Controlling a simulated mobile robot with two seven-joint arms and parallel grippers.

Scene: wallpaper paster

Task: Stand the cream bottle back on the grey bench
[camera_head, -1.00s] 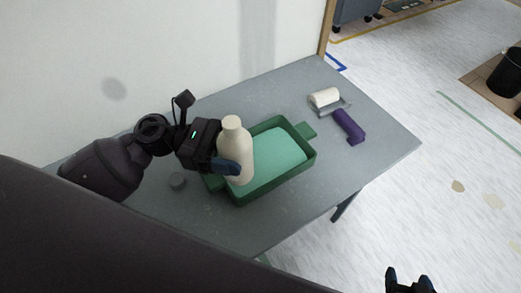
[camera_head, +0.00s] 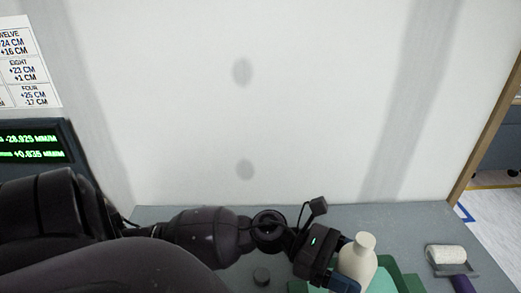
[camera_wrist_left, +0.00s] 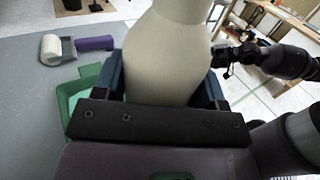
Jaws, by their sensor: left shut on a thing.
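The cream bottle (camera_head: 358,257) is at the lower edge of the head view, neck up. My left gripper (camera_head: 341,279) is shut around its body, and the bottle fills the middle of the left wrist view (camera_wrist_left: 165,55). The bottle appears in front of the green tray (camera_head: 405,283), mostly cut off below; its base is hidden. The grey bench (camera_head: 210,284) runs along the bottom of the head view against the wall. My right gripper (camera_wrist_left: 228,58) shows small beside the bottle in the left wrist view, its jaws unclear.
A white roller on a grey holder (camera_head: 446,256) and a purple tool (camera_head: 463,284) lie to the right. Bare bench (camera_wrist_left: 30,110) shows in the left wrist view.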

